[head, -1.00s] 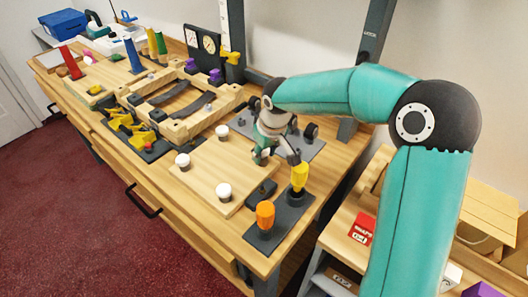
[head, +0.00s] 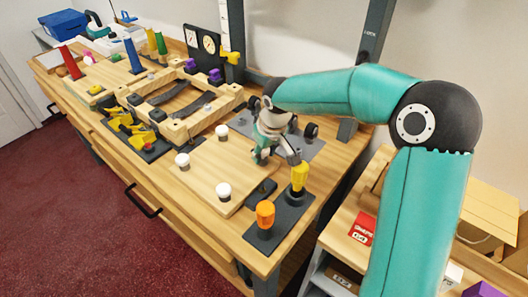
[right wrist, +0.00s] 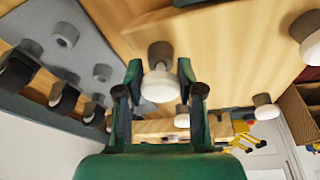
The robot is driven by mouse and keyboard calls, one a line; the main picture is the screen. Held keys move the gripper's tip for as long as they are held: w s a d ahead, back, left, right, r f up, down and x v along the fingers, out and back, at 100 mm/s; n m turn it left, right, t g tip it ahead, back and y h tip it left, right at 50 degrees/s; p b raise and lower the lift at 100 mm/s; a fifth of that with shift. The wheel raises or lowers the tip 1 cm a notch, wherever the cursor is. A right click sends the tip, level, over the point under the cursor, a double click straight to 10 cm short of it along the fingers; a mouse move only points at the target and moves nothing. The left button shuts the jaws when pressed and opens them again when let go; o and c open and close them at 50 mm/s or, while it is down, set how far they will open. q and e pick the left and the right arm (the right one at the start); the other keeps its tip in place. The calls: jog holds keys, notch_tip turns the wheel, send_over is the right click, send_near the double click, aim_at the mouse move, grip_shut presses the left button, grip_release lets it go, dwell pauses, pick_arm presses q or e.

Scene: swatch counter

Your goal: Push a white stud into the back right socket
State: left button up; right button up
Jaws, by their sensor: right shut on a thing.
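The pale wooden board (head: 205,178) carries white studs near its corners: one at the far left (head: 222,130), one at the front left (head: 182,160) and one at the front right (head: 223,190). My right gripper (head: 262,157) is low over the back right corner. In the right wrist view its green fingers (right wrist: 159,88) are shut on another white stud (right wrist: 160,86). A grey collar (right wrist: 160,52) shows at that stud's board end. I cannot tell how deep the stud sits. The back right socket is hidden in the head view. My left gripper is not in view.
A grey plate (head: 318,149) with dark wheel-like parts lies behind the board. A yellow-handled tool (head: 299,176) and an orange-handled one (head: 265,213) stand upright at the right. A wooden frame (head: 175,130) stands to the left.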

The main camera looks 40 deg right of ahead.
jog(key=shift+s+a+f, duration=0.1)
jog(key=shift+s+f, duration=0.05)
jog(key=shift+f, duration=0.3)
jog(key=o, duration=1.2)
jog(key=shift+r+p, duration=0.8)
jog(key=shift+r, duration=0.35)
jog(key=shift+r+p, duration=1.4)
jog(key=shift+r, duration=0.65)
